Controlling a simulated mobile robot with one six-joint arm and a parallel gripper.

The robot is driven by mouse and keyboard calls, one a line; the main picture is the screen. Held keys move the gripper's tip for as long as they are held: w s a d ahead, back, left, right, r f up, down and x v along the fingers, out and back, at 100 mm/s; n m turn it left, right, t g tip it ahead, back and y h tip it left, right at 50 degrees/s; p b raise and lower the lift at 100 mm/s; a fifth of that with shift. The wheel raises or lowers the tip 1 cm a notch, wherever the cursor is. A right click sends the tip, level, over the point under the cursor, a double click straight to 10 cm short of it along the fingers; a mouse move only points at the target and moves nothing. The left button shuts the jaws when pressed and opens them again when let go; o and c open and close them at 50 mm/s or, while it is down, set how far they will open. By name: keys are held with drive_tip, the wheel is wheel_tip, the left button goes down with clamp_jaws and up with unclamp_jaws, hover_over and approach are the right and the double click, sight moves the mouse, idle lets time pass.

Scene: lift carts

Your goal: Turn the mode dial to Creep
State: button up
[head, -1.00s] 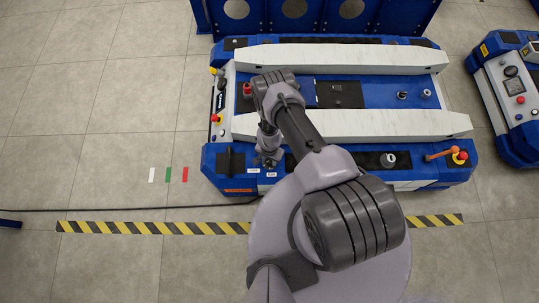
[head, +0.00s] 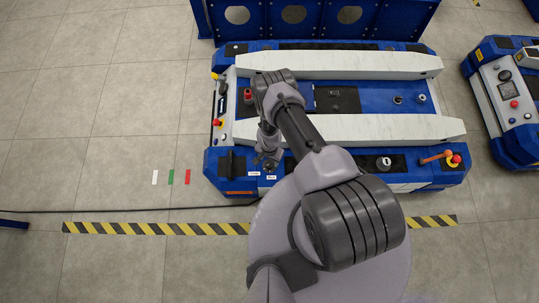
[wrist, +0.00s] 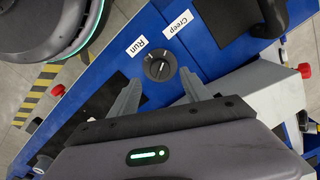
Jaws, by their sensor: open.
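The mode dial (wrist: 160,68) is a dark round knob on the blue deck of the cart (head: 222,185). In the wrist view a white label reading Run (wrist: 137,47) lies to its upper left and one reading Creep (wrist: 173,28) to its upper right. A pale mark on the dial seems to point toward Run. My gripper (wrist: 159,77) is open, its two grey fingers on either side of the dial's near edge. I cannot tell whether they touch it. In the head view my gripper (head: 267,160) hangs over the cart's front left corner and hides most of the dial.
White rails (head: 350,128) run across the cart. Red buttons (wrist: 57,90) and an orange handle (head: 436,157) stand on the cart. A second cart (head: 510,100) is at the right.

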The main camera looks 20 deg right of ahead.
sight(270, 164)
wheel_tip(270, 164, up, 13)
drive_tip(key=p, duration=1)
drive_tip(key=shift+f+p, duration=0.2)
drive_tip(key=shift+p, duration=0.2)
